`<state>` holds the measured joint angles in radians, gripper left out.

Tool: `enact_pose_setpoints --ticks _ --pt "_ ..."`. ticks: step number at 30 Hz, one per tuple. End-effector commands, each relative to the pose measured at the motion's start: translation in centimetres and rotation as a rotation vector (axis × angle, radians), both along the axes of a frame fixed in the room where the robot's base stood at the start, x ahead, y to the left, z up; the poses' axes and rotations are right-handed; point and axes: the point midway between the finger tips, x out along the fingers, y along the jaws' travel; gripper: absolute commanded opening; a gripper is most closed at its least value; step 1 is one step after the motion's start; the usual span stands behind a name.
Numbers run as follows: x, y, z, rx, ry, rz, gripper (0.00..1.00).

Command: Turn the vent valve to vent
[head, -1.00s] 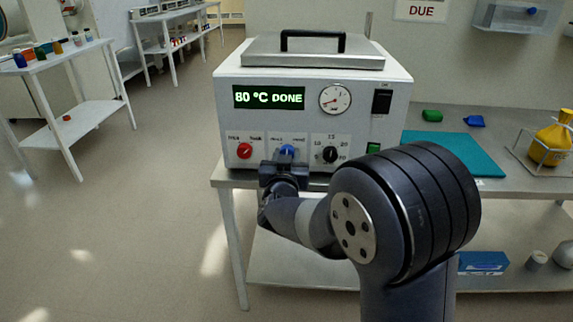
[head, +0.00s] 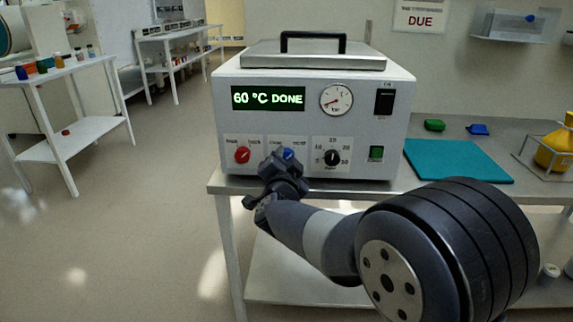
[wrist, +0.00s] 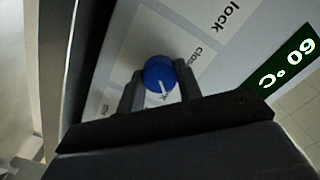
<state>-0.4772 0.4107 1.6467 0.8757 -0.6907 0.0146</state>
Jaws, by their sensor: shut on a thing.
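The blue vent valve knob (head: 288,153) is on the lower front of the white box-shaped unit (head: 222,130), between a red knob and a black dial. In the wrist view the blue knob (wrist: 159,72) sits between the two fingers of my gripper (wrist: 160,88), which is shut on it. Its white pointer line faces the lower side of that picture; part of the label around it is hidden by the fingers. In the head view my gripper (head: 284,160) is tilted and covers much of the knob's label, so I cannot tell the exact setting.
The red knob (head: 242,155) is close left of my gripper, the black dial (head: 332,158) close right. The green display (head: 268,98) reads "60 °C DONE". A round gauge (head: 336,99) is above. A teal mat (head: 458,161) lies on the bench at right.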

Motion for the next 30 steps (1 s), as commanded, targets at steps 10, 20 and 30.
enact_pose_setpoints --ticks 10,20,30 --pt "0.0 0.01 -0.04 0.042 0.0 0.0 0.11" --pt "0.0 0.01 -0.04 0.042 0.0 0.0 0.37" --pt "0.0 0.0 -0.01 0.04 -0.001 0.0 0.55"
